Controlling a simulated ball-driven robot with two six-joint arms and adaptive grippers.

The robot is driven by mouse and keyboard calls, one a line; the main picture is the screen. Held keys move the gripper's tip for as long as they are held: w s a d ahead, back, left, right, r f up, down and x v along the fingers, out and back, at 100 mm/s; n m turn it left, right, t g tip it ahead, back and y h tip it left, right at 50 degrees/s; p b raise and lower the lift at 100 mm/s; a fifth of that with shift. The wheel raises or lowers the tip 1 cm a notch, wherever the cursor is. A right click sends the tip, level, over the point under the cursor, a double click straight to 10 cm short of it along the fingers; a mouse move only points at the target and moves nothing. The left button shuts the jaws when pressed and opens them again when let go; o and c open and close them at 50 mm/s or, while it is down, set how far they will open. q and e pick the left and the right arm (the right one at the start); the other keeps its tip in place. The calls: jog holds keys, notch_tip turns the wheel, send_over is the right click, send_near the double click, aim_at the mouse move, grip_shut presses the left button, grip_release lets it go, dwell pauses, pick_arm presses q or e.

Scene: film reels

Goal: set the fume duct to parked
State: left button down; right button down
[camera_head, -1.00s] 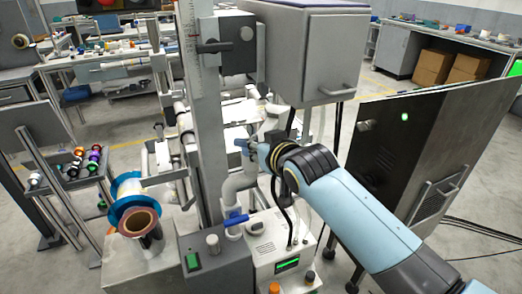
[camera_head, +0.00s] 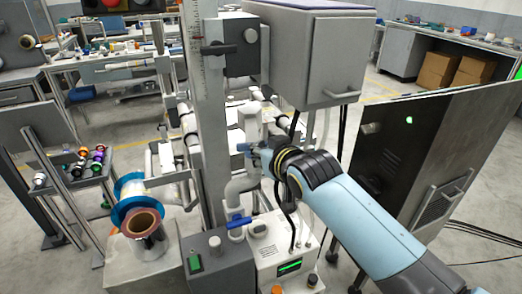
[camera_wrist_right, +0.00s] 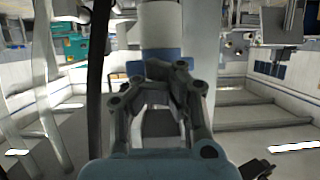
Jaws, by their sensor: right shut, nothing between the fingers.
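The fume duct looks to be the white bent pipe (camera_head: 252,125) beside the grey column. Its upper part stands nearly upright, and a lower elbow bends down to a blue lever (camera_head: 237,221). My right gripper (camera_head: 244,148) is at the upper pipe and hides part of it. In the right wrist view, my right gripper (camera_wrist_right: 168,72) is shut and empty, with its fingertips just below a white cylinder (camera_wrist_right: 161,25) with a blue band, apparently the duct. Whether they touch is unclear. My left gripper is out of view.
A grey box (camera_head: 312,60) hangs above my right arm. A dark panel (camera_head: 425,150) with a green light stands to the right. A small control unit (camera_head: 275,250) is below, and a blue-rimmed reel (camera_head: 135,200) is at left. Open floor lies at lower right.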

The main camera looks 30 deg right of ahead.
jog(key=c, duration=2)
grip_release()
jog(key=shift+c, duration=0.2)
jog(key=o, duration=0.8)
jog(key=shift+c, duration=0.2)
jog(key=shift+s+r, duration=0.1)
jog(key=s+d+r+p, duration=0.2)
jog(key=d+p, duration=0.2)
jog(key=d, duration=0.1)
jog(key=s+d+r+p, duration=0.2)
jog(key=d+p, duration=0.2)
jog(key=d, duration=0.1)
jog(key=shift+s+d+r, duration=0.25)
